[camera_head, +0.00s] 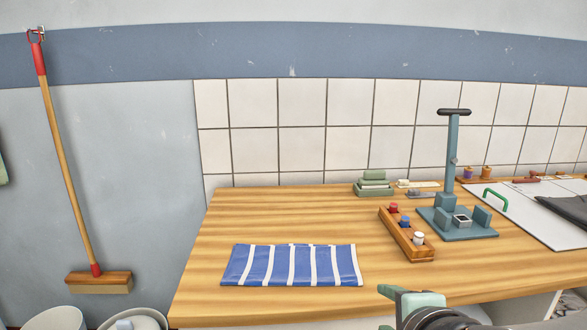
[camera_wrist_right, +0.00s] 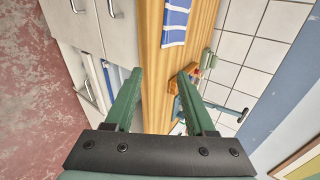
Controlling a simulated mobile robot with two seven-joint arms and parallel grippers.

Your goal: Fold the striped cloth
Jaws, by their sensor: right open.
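The striped cloth (camera_head: 291,265), blue with white stripes, lies flat as a neat rectangle on the wooden table near its front edge, left of centre in the head view. I cannot tell how many layers it has. Part of the cloth also shows at the top of the right wrist view (camera_wrist_right: 175,22). My right gripper (camera_head: 388,308) is at the table's front edge, to the right of the cloth and apart from it. In the right wrist view its green fingers (camera_wrist_right: 160,74) are spread, with nothing between them. My left gripper does not show.
The wooden table (camera_head: 270,215) is bare around the cloth. To the right stand a wooden tray with small spools (camera_head: 405,235), a blue-grey stand with a tall post (camera_head: 453,165) and a white board (camera_head: 530,210). Green stacked boxes (camera_head: 374,186) are at the back. A broom (camera_head: 65,160) hangs at left.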

